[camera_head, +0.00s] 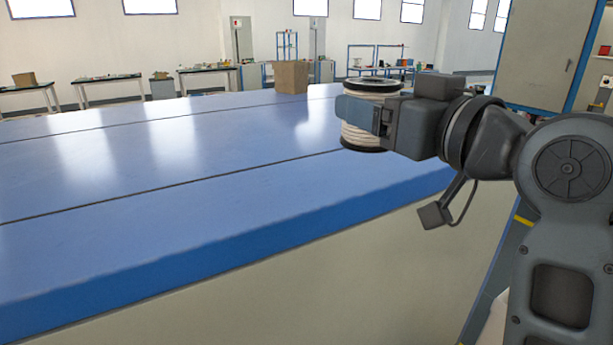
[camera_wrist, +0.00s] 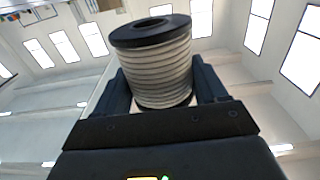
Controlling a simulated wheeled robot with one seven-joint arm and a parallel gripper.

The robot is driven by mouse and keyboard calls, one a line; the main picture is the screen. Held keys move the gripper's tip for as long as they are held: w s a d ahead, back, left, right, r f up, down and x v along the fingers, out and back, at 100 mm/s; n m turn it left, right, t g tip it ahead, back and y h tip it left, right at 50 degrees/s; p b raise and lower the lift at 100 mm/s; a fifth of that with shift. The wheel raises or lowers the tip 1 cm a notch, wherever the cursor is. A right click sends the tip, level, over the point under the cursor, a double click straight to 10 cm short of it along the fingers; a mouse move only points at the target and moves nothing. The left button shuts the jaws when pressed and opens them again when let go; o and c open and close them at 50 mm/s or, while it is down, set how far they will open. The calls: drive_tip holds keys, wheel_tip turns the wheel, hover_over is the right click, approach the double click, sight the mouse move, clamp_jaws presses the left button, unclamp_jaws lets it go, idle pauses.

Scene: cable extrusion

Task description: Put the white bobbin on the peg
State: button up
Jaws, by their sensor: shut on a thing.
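The white bobbin (camera_head: 364,128) has black end flanges and a wound white body. In the head view it is at the right, above or at the right part of the blue surface, with its axis upright. My gripper (camera_head: 355,113) is shut on it from the side and hides part of its body. In the wrist view the bobbin (camera_wrist: 160,68) stands between the two fingers of my gripper (camera_wrist: 165,85), with its dark flange and centre hole showing. I cannot tell whether the bobbin touches the surface. No peg is visible in either view.
A wide blue machine top (camera_head: 200,190) fills the middle and left, and its visible area is clear. A cardboard box (camera_head: 291,77) stands near its far edge. A grey cabinet (camera_head: 546,50) stands behind my arm at the right. Work tables (camera_head: 110,88) line the back.

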drive_tip(key=a+f, duration=0.2)
drive_tip(key=w+a+f, duration=0.1)
drive_tip(key=a, duration=0.2)
drive_tip(key=w+a+f, duration=0.1)
drive_tip(key=a+f, duration=0.1)
drive_tip(key=a, duration=0.1)
drive_tip(key=shift+w+a+f+p, duration=0.2)
drive_tip(key=shift+a+f+p, duration=0.05)
drive_tip(key=shift+f+p, duration=0.05)
drive_tip(key=shift+f, duration=1.85)
drive_tip(key=shift+f, duration=0.15)
drive_tip(key=o, duration=1.1)
